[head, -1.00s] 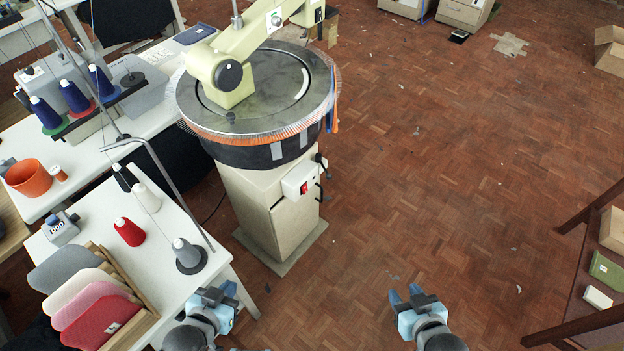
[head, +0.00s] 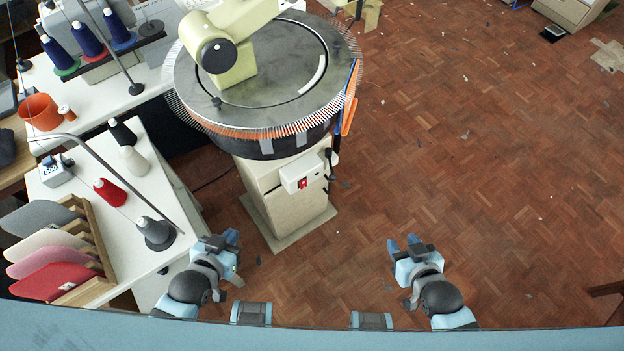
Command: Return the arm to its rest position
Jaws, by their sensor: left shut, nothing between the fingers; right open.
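My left gripper (head: 231,238) is at the lower left of the head view, to the right of the grey cone on the white table. Its blue fingers are shut with nothing between them. My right gripper (head: 403,242) is at lower centre right, over the bare floor. Its blue fingers are a little apart and nothing shows between them. Both arms are folded close to my body, with the grippers pointing away from it.
A round dial machine (head: 275,85) on a beige pedestal (head: 285,205) stands ahead between the grippers. The white table (head: 135,190) at left holds thread cones, a counter (head: 55,170) and a rack of coloured panels (head: 45,250).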

